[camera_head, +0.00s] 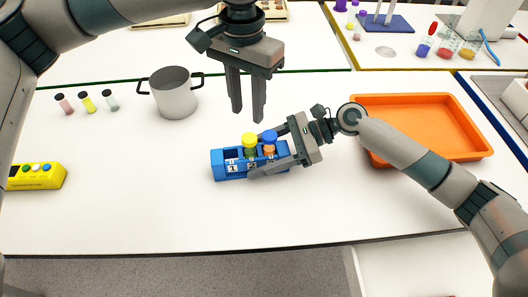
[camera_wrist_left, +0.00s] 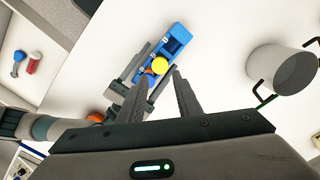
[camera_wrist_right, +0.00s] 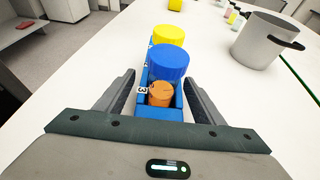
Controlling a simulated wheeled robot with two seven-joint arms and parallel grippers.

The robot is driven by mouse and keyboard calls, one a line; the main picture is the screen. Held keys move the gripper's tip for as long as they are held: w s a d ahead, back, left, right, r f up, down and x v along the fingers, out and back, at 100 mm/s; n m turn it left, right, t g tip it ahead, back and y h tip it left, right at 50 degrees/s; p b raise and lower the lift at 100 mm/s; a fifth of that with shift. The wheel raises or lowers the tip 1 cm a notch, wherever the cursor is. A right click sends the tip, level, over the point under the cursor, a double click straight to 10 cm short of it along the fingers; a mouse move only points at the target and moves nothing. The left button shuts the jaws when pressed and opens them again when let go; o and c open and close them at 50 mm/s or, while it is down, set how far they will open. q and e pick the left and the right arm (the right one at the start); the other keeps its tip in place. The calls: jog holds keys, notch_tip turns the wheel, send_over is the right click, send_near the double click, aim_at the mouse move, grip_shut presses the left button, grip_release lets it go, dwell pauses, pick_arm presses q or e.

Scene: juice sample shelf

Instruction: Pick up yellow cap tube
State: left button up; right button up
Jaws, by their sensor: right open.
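The yellow-cap tube (camera_head: 250,142), with a greenish body, stands upright in the blue rack (camera_head: 217,170) by the number 2. Its cap shows in the left wrist view (camera_wrist_left: 160,65) and the right wrist view (camera_wrist_right: 168,34). A blue-cap tube (camera_head: 269,138) with an orange body stands beside it by the number 3. My left gripper (camera_head: 248,114) is open and empty, pointing down above and behind the rack. My right gripper (camera_head: 275,149) is open; its fingers lie either side of the rack's right end near the blue-cap tube. Contact there cannot be told.
A grey pot (camera_head: 173,94) and several small vials (camera_head: 88,102) stand at the back left. An orange tray (camera_head: 425,122) lies right of the rack behind my right arm. A yellow button box (camera_head: 40,176) sits at the left. The table's front is clear.

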aim_at(248, 138)
jog(key=c, duration=1.2)
pick_arm(q)
jog(key=o, duration=0.5)
jog(key=shift+c, duration=0.2)
pick_arm(e)
jog(key=shift+c, duration=0.2)
pick_arm(q)
jog(key=m, duration=1.4)
jog(key=shift+s+a+r+m, duration=0.1)
jog(key=shift+a+r+m, duration=0.05)
jog(key=shift+r+m, duration=0.25)
jog(key=shift+f, duration=3.4)
